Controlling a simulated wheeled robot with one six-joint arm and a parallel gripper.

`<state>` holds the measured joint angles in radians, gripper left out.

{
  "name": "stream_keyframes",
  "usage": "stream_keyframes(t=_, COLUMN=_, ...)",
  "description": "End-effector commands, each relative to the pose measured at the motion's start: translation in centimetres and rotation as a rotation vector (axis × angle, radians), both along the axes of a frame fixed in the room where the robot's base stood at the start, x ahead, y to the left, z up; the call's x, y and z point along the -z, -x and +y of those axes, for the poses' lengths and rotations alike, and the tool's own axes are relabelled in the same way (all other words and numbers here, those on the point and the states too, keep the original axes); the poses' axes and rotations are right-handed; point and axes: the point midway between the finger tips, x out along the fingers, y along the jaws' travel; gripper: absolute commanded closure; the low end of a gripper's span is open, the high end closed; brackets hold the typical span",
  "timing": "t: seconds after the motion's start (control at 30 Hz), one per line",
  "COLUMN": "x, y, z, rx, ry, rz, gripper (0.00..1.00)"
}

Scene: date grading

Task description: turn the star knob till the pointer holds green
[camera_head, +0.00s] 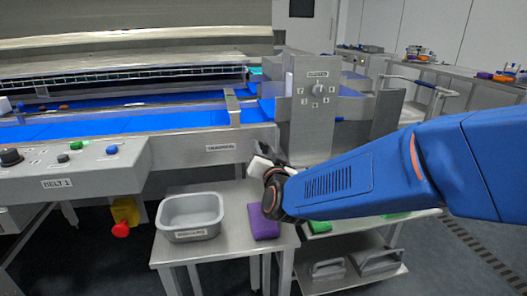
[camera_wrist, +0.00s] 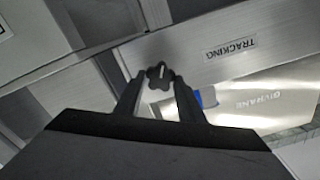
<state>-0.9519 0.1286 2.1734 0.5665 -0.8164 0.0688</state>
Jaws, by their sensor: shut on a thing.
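The dark star knob (camera_wrist: 158,76) shows in the wrist view between the two fingertips of my gripper (camera_wrist: 155,84). My gripper is shut on it. A short pale mark runs across the knob's face. A plate reading TRACKING (camera_wrist: 230,49) is on the steel panel to the right of the knob. In the head view my gripper (camera_head: 262,163) is at the front of the belt frame, right of and below a small label (camera_head: 220,148); my arm hides most of it and the knob is hidden there. I cannot make out a pointer or green band in either view.
A grey tub (camera_head: 191,236) and a purple cloth or pad (camera_head: 262,222) lie on the steel table below my gripper. A numbered rotary dial (camera_head: 318,90) is on the upright panel behind. The BELT 1 control box (camera_head: 110,172) stands at left, beside the blue belt (camera_head: 130,123).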

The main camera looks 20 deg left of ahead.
Motion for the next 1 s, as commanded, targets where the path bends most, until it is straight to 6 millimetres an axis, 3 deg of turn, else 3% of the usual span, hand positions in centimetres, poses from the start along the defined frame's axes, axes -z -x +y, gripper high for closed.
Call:
stream_keyframes(t=0.43, x=0.1, y=0.0, z=0.0, rx=0.000, ry=-0.039, rz=0.025, gripper=0.87)
stream_keyframes(t=0.47, x=0.1, y=0.0, z=0.0, rx=0.000, ry=-0.039, rz=0.025, gripper=0.57)
stream_keyframes(t=0.5, x=0.1, y=0.0, z=0.0, rx=0.000, ry=-0.039, rz=0.025, gripper=0.48)
stream_keyframes(t=0.53, x=0.1, y=0.0, z=0.0, rx=0.000, ry=-0.039, rz=0.025, gripper=0.46)
stream_keyframes(t=0.83, x=0.0, y=0.1, z=-0.1, rx=0.000, ry=-0.039, rz=0.024, gripper=0.46)
stream_keyframes(t=1.0, x=0.0, y=1.3, z=-0.8, rx=0.000, ry=-0.040, rz=0.025, gripper=0.46)
